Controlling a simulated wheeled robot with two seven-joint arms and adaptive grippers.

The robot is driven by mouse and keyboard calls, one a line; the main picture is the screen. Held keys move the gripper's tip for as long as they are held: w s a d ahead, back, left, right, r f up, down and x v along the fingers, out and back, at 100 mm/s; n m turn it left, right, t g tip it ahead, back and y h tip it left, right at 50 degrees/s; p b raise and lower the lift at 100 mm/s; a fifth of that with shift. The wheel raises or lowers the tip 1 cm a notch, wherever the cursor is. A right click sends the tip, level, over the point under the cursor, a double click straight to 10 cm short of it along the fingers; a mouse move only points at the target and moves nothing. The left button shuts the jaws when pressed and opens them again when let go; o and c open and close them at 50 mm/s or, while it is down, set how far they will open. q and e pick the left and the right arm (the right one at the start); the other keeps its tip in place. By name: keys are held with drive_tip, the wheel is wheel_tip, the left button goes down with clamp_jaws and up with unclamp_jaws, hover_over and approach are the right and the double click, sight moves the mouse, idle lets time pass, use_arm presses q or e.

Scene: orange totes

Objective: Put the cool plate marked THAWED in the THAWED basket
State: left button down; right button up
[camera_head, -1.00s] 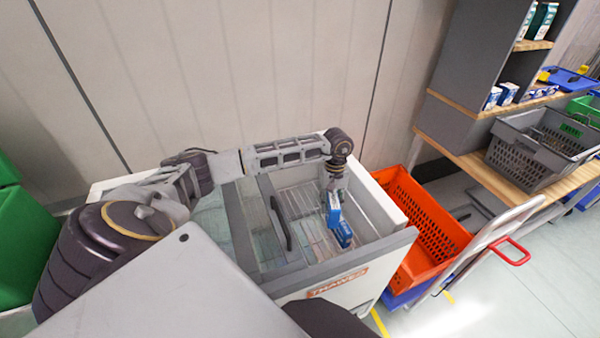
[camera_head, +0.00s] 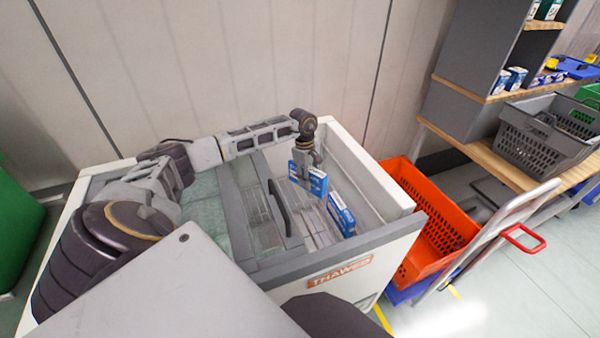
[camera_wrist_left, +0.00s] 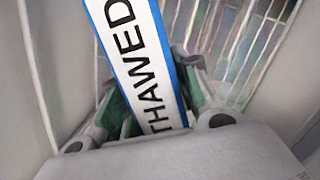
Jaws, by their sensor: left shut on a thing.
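The cool plate (camera_head: 309,180) is a flat blue-and-white pack; the left wrist view shows THAWED printed on its white face (camera_wrist_left: 133,52). My left gripper (camera_head: 308,163) is shut on its upper part, and the plate hangs upright in the open right part of the white chest (camera_head: 385,194). The gripper fingers show on both sides of the plate in the left wrist view (camera_wrist_left: 155,103). A second blue-and-white pack (camera_head: 341,214) stands lower in the chest. No basket marked THAWED can be read. My right gripper is not in view.
The chest's front carries an orange THAWED label (camera_head: 340,272). A grey basket (camera_head: 540,140) is on the wooden table (camera_head: 480,155). The chest's rim surrounds my gripper.

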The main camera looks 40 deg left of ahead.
use_arm(q)
drive_tip(key=a, duration=0.1)
drive_tip(key=a+f+n+b, duration=0.1)
drive_tip(key=a+n, duration=0.1)
drive_tip(key=shift+w+a+f+b, duration=0.15)
drive_tip(key=shift+w+b, duration=0.1)
drive_tip(key=shift+b, duration=0.05)
drive_tip(key=shift+w+a+f+n+t, duration=0.1)
drive_tip(key=shift+a+n+t, duration=0.2)
drive_tip(key=shift+a+n, duration=0.4)
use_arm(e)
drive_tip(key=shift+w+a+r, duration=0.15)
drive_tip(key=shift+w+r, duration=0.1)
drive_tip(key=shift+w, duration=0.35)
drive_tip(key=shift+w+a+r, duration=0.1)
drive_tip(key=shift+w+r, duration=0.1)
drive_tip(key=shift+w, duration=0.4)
use_arm(q)
wheel_tip(320, 180, down, 6)
drive_tip(key=shift+b, duration=0.55)
drive_tip(key=shift+f, duration=0.15)
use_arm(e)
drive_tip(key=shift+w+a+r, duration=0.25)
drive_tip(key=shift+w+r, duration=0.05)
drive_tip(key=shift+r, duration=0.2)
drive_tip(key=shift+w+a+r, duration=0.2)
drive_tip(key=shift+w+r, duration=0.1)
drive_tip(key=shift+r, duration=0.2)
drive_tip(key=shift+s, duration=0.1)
